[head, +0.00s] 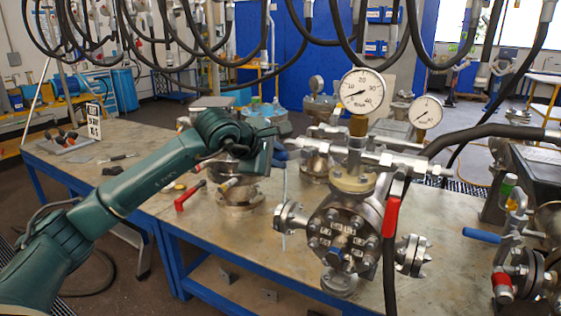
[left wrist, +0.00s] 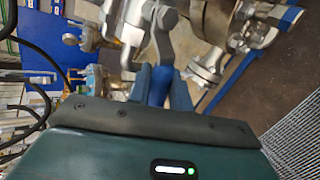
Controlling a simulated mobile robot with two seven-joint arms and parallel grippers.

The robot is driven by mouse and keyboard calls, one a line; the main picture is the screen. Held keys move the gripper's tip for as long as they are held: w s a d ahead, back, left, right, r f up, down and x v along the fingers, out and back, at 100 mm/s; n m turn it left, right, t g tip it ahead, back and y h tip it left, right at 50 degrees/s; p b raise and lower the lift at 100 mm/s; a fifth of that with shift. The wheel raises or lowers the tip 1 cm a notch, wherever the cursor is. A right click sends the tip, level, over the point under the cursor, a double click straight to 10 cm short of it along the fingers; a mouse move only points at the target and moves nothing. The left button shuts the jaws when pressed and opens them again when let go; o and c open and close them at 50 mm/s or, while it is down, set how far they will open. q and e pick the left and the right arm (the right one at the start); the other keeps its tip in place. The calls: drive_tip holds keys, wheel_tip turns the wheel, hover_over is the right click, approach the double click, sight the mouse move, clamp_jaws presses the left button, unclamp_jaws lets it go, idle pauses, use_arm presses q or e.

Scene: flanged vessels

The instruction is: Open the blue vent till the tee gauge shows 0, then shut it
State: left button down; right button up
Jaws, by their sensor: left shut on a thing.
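My left arm reaches in from the left in the head view. My left gripper (head: 281,155) is at the left end of the metal valve pipework on the middle flanged vessel (head: 345,232). In the left wrist view the two fingers (left wrist: 160,78) are shut around a blue handle (left wrist: 156,90), which joins a grey metal valve lever. A large round gauge (head: 362,92) stands upright on the vessel's top fitting; its needle is too small to read surely. A smaller gauge (head: 427,112) stands to its right on the pipework. I cannot tell which is the tee gauge. My right gripper is not in view.
A red lever (head: 391,217) hangs at the vessel's right front. Another red handle (head: 189,196) is on the left. A separate blue handle (head: 481,235) lies at the right. Black hoses hang overhead. The workbench (head: 262,255) has bare room in front.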

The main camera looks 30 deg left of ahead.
use_arm(q)
drive_tip(key=shift+a+r+m+y, duration=0.1)
drive_tip(key=shift+r+m+y, duration=0.6)
drive_tip(key=shift+y, duration=0.1)
drive_tip(key=c, duration=1.3)
unclamp_jaws()
drive_tip(key=b+v, duration=0.1)
drive_tip(key=v, duration=1.2)
drive_tip(key=shift+s+b, duration=0.1)
drive_tip(key=shift+b, duration=0.25)
